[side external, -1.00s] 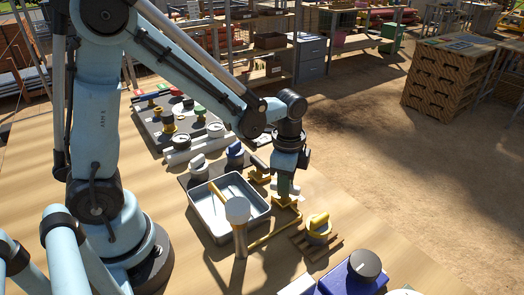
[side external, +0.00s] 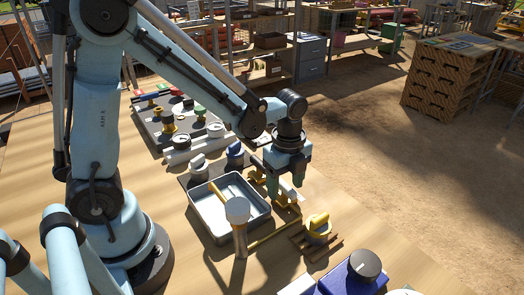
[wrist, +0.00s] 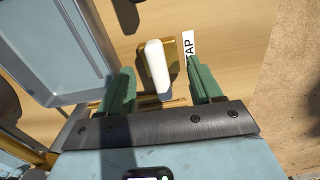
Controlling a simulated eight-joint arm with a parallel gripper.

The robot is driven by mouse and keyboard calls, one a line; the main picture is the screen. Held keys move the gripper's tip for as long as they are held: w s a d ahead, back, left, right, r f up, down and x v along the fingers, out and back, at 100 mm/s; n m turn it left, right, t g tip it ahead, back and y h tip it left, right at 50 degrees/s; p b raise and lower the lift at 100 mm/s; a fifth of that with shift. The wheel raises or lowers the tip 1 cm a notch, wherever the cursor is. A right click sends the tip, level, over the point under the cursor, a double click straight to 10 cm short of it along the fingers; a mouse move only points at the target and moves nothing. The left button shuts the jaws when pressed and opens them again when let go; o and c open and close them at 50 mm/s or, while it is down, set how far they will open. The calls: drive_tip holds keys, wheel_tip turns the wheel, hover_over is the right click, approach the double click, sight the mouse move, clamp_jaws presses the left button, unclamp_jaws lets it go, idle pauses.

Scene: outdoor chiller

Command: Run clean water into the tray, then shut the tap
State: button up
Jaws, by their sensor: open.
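The tap is a brass block with a white lever handle (wrist: 157,66), and a printed label partly reading "AP" (wrist: 190,48) lies beside it. The tap also shows low between my fingers in the side view (side external: 287,191). My gripper (wrist: 164,88) is open, with one green finger on each side of the white handle's near end; gaps show on both sides. In the side view my gripper (side external: 287,182) points down over the tap. The grey tray (wrist: 70,98) is left of the tap; it also shows in the side view (side external: 222,237). I cannot tell whether water is in it.
A blue box with a dark knob (side external: 350,277) is nearer. Several valves and gauges stand behind the tray.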

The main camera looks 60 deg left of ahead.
sight(285, 185)
drive_tip(key=shift+o, duration=0.6)
drive_tip(key=shift+r, duration=3.5)
wheel_tip(285, 185, up, 11)
drive_tip(key=s+a+f+n+t, duration=0.3)
drive_tip(key=s+f+n+t, duration=0.3)
drive_tip(key=n, duration=1.2)
drive_tip(key=shift+f+t, duration=0.6)
drive_tip(key=shift+f, duration=0.1)
